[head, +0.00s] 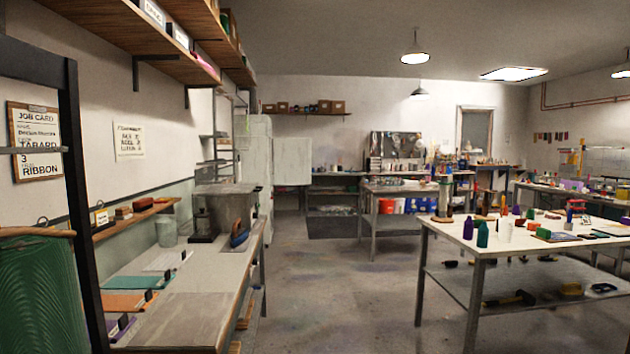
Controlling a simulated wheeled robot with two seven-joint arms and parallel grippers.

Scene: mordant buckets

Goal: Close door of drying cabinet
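A tall pale grey-green cabinet (258,155), which looks like the drying cabinet, stands against the left wall toward the back of the room. A pale panel (293,161) sticks out to its right at mid height and appears to be its door, standing open. The cabinet's inside cannot be made out from here. Neither of my grippers shows in the head view.
A long workbench (215,290) runs along the left wall, with a black-framed rack (78,200) close at left. A white-topped table (510,245) with bottles and tools stands at right. The grey floor (340,290) between them is clear toward the cabinet.

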